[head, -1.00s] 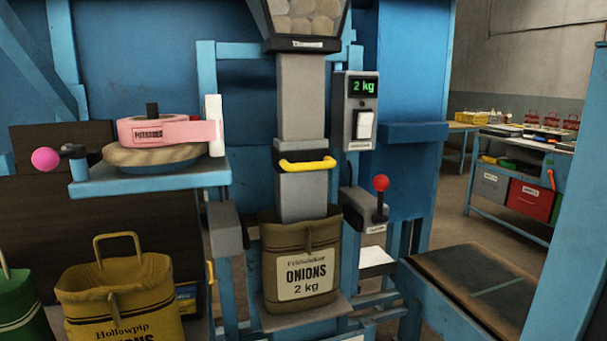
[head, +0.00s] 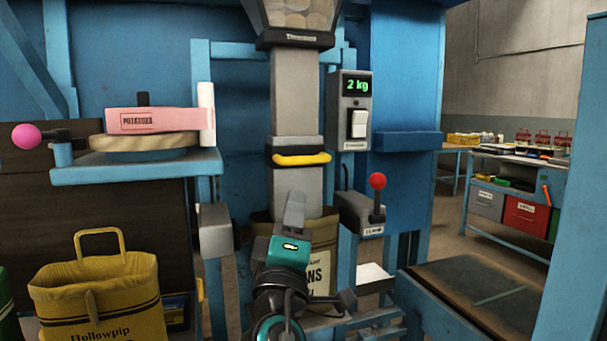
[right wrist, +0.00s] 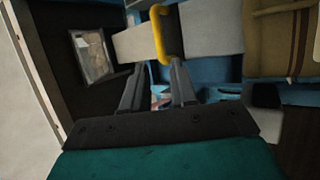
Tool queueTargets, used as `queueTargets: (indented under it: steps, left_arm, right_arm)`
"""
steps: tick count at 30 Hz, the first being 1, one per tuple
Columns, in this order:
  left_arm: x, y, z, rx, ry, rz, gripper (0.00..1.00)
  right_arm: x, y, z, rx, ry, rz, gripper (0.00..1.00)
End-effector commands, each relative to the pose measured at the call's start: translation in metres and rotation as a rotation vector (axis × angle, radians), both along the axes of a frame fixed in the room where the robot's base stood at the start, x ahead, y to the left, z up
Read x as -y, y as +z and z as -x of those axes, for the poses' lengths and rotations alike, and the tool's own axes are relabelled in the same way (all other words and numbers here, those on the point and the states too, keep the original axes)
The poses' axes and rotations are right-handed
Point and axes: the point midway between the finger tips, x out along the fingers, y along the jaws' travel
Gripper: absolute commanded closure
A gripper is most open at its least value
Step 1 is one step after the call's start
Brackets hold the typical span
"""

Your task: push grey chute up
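The grey chute (head: 295,105) runs straight down from the hopper, with a yellow handle (head: 301,159) across its front. Its lower end goes into the mouth of the brown onion sack (head: 322,275). My right gripper (head: 294,198) is in front of the chute, below the handle, and hides part of the sack. In the right wrist view the two fingers (right wrist: 158,68) are apart and point toward the handle (right wrist: 159,35). Nothing shows gripped; I cannot tell whether the fingertips touch the handle. My left gripper is not in view.
A red-knobbed clamp lever (head: 377,197) and a scale display box (head: 354,108) stand right of the chute.

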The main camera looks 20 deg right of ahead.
Motion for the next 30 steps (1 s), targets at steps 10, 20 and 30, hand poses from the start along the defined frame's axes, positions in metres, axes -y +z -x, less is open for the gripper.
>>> queueTargets:
  steps: [10,20,30]
  left_arm:
    - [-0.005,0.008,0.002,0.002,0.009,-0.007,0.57]
    - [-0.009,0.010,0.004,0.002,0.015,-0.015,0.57]
    - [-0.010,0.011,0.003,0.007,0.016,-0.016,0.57]
  right_arm:
    - [0.018,0.032,-0.041,0.008,-0.004,0.004,0.73]
    - [0.038,0.060,-0.089,0.005,-0.001,0.004,0.73]
    - [0.044,0.066,-0.101,0.004,0.000,0.002,0.73]
